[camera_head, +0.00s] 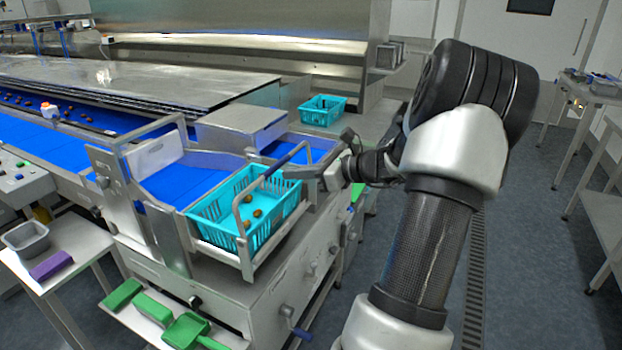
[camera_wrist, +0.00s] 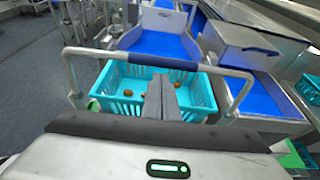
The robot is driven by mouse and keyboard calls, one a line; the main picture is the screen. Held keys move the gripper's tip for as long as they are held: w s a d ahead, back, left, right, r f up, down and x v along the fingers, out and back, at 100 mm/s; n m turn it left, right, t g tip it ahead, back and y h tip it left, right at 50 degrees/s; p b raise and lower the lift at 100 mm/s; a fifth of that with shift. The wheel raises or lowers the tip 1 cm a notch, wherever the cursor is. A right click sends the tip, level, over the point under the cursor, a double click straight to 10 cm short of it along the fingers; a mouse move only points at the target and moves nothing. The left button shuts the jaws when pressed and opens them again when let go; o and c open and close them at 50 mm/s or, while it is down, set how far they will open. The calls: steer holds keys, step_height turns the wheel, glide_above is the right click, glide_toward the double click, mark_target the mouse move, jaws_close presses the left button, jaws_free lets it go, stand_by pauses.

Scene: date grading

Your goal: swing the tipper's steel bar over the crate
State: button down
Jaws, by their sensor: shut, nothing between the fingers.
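The turquoise crate (camera_head: 222,222) sits in the tipper's cradle at the end of the blue belt, with a few brown dates inside. The tipper's steel bar (camera_head: 238,222) is a U-shaped hoop with a dark blue sleeve (camera_head: 290,158) on its crosspiece. The bar stands up around the crate, its crosspiece above the crate in the head view. In the wrist view, the sleeve (camera_wrist: 160,63) spans across the crate's far side (camera_wrist: 120,75). My gripper (camera_wrist: 161,82) is shut and empty, its fingertips just below the sleeve in that picture. I cannot tell whether they touch it.
Another turquoise crate (camera_head: 322,110) stands behind on the steel surface. Green scoops (camera_head: 186,330) lie on a low shelf in front. A side table with a grey tub (camera_head: 26,238) and purple block (camera_head: 50,265) is at left. Open floor (camera_head: 540,260) lies at right.

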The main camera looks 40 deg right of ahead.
steer(key=shift+w+a+r, duration=0.2)
steer(key=shift+w+r, duration=0.1)
steer(key=shift+w, duration=0.25)
steer(key=shift+r+p, duration=0.1)
steer(key=shift+p, duration=0.2)
